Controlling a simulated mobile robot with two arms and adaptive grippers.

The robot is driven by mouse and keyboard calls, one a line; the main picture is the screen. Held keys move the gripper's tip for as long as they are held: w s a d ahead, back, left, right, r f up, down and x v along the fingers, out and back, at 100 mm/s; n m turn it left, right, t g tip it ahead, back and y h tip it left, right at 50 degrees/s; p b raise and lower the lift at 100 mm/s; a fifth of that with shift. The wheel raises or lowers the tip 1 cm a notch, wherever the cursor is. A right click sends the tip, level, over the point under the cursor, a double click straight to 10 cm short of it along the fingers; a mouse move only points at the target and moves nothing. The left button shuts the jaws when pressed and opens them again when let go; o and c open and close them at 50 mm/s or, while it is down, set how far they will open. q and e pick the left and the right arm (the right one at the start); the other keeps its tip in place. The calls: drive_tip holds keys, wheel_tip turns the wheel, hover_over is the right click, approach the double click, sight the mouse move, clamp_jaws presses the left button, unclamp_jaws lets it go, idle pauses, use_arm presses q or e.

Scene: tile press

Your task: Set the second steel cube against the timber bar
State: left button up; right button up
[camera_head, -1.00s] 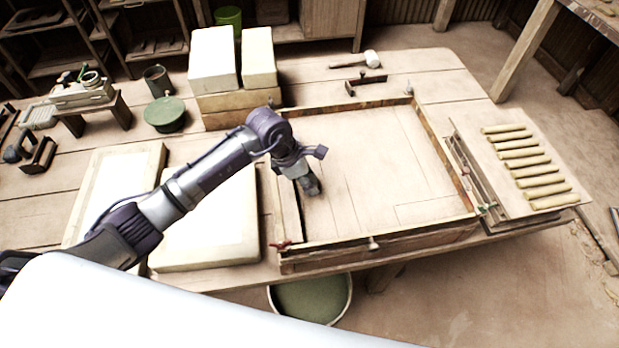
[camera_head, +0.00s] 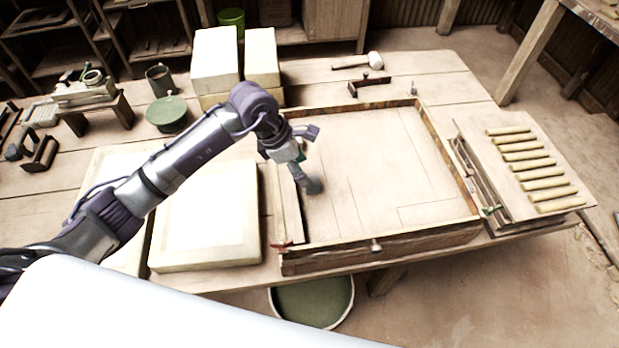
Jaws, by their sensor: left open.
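My left gripper (camera_head: 309,184) reaches down inside the shallow wooden frame (camera_head: 390,243), near its left side. Its jaws are small and dark here, and no cube can be made out between them. A long timber bar (camera_head: 287,205) appears to lie along the frame's left inner side, just left of the gripper. I cannot clearly pick out either steel cube; the gripper and forearm may hide them. My right gripper is not in view.
Pale slabs (camera_head: 205,228) lie left of the frame, under my left arm. White blocks (camera_head: 214,55) stand behind it. A board with several rolls (camera_head: 481,134) is at the right. A mallet (camera_head: 374,60) lies at the back. The frame's middle and right floor is clear.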

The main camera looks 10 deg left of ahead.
use_arm(q)
drive_tip(key=shift+b+v, duration=0.35)
drive_tip(key=shift+v, duration=2.45)
drive_tip(key=shift+f, duration=0.1)
